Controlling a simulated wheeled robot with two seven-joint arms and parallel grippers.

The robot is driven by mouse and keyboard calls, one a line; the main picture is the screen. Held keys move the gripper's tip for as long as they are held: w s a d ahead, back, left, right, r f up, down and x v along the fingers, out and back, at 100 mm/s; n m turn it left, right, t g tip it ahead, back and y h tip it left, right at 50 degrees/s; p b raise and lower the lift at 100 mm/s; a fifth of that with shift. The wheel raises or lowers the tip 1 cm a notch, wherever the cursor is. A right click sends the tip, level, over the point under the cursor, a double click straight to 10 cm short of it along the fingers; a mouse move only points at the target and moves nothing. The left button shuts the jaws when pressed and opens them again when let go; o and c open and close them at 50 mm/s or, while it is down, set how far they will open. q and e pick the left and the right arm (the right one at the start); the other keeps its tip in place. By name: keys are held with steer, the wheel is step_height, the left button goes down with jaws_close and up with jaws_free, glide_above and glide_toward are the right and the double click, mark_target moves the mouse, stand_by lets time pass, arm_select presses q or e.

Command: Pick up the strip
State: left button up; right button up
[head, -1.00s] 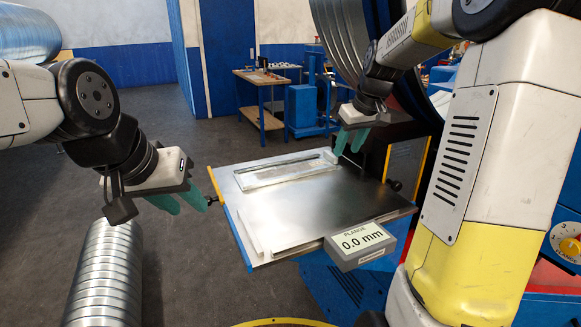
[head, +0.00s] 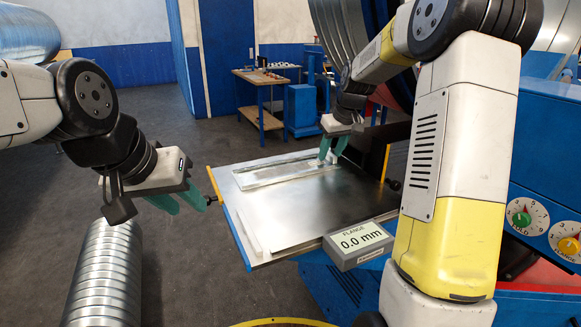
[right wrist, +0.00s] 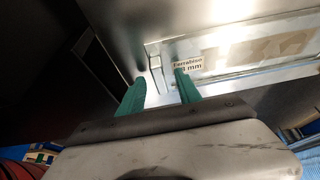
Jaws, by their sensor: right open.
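The strip (head: 275,172) looks like a long, shiny flat metal piece lying along the far side of the metal table (head: 300,212). Its right end also shows in the right wrist view (right wrist: 240,62), next to a small white label ending in "mm". My right gripper (head: 332,155) is open, fingers pointing down, over or beside the strip's right end. In the right wrist view the green fingertips (right wrist: 158,78) are apart, with no object held between them; contact with the strip cannot be told. My left gripper (head: 190,206) is open and empty, left of the table.
A display box (head: 358,243) reading "FLANGE 0.0 mm" is at the table's front right corner. A ribbed metal duct (head: 105,270) stands at lower left. A blue control panel (head: 545,215) with knobs is at right. The table's middle is clear.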

steer(key=shift+c, duration=0.4)
jaws_close()
stand_by(0.9)
